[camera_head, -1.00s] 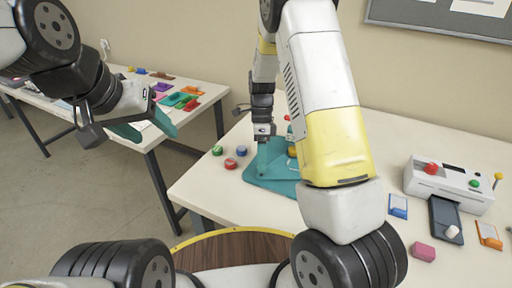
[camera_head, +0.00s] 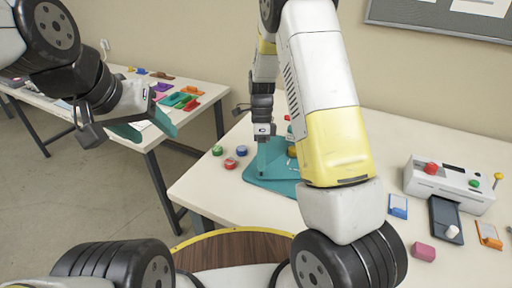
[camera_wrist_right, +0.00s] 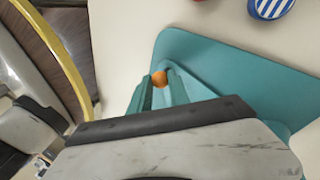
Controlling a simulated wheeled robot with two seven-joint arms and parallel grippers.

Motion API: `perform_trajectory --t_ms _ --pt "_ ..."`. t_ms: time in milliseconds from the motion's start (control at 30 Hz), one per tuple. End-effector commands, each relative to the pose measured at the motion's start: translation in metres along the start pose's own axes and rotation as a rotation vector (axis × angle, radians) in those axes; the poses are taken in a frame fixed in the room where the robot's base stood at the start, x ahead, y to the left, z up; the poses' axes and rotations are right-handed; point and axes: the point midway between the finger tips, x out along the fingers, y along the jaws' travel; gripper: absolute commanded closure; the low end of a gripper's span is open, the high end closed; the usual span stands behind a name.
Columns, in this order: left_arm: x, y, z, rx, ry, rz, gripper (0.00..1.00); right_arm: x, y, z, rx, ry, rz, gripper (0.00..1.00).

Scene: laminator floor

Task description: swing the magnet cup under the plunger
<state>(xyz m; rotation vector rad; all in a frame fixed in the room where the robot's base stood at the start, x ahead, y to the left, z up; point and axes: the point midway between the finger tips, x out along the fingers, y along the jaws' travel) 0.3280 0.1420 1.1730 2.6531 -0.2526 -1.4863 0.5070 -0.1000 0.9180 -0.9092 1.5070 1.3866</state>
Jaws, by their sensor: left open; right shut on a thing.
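The teal base plate (camera_head: 262,181) of the press stands on the right table, also in the right wrist view (camera_wrist_right: 215,60). My right gripper (camera_head: 272,160) points down at the base. In the right wrist view its teal fingers (camera_wrist_right: 161,88) are shut on a small orange knob (camera_wrist_right: 159,77). A yellow ball (camera_head: 292,151) and a red part (camera_head: 289,118) show partly behind my right arm. The magnet cup and plunger cannot be made out; my arm hides much of the press. My left gripper (camera_head: 147,127) is open and empty, in the air at the left.
Green (camera_head: 217,151), red (camera_head: 230,163) and blue (camera_head: 241,150) round pieces lie left of the base. A white laminator (camera_head: 449,181), dark pouch (camera_head: 445,218), pink block (camera_head: 423,251) and blue (camera_head: 398,206) and orange holders (camera_head: 489,235) are at the right. The left table (camera_head: 205,105) holds coloured pieces.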

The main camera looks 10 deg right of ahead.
Motion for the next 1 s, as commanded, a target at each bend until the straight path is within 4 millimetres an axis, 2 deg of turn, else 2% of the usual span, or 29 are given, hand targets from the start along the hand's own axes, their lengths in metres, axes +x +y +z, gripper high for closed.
perform_trajectory --t_ms 1000 --pt "0.0 0.0 0.0 0.0 0.0 0.0 0.42 0.0 0.0023 -0.0012 -0.038 0.014 -0.004 1.0"
